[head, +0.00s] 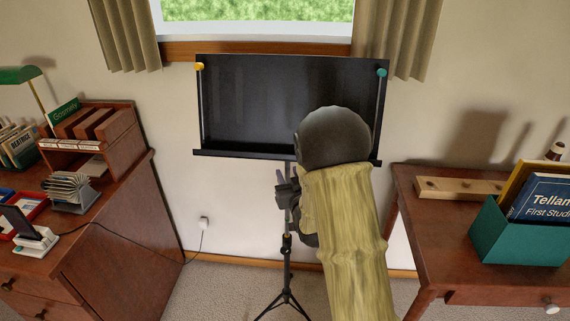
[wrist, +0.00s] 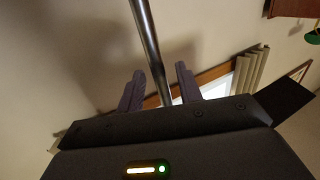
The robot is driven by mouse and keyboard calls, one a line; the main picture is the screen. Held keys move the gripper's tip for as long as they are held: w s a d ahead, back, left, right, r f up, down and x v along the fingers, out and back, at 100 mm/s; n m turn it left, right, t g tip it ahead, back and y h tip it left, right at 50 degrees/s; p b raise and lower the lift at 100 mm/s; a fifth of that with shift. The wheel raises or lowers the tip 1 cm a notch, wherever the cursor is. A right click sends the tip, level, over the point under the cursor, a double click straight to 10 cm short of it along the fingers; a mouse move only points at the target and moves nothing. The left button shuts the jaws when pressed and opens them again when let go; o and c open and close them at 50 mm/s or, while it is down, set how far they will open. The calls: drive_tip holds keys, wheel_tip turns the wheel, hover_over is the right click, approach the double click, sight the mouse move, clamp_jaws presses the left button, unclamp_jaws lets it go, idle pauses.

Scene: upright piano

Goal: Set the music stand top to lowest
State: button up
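The music stand has a wide black top (head: 270,105), raised in front of the wall below the window, with a yellow knob (head: 199,66) at its upper left and a teal knob (head: 381,72) at its upper right. Its thin dark pole (head: 287,262) runs down to a tripod base. My gripper (head: 282,182) is beneath the top, close to the pole; my arm covers part of the top's lower right. In the wrist view, my gripper (wrist: 160,70) is open, its fingers spread either side of the shiny metal pole (wrist: 148,45). Gaps show on both sides; contact is not visible.
A brown desk (head: 110,215) with a lamp and books stands at the left. A table (head: 425,205) with a teal book box (head: 515,240) stands at the right. Curtains hang beside the window. The carpet around the tripod looks clear.

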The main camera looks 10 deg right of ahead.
drive_tip(key=shift+w+a+p, duration=0.1)
drive_tip(key=shift+w+p, duration=0.25)
drive_tip(key=shift+w, duration=1.2)
clamp_jaws()
drive_tip(key=shift+a, duration=0.1)
drive_tip(key=shift+f, duration=0.1)
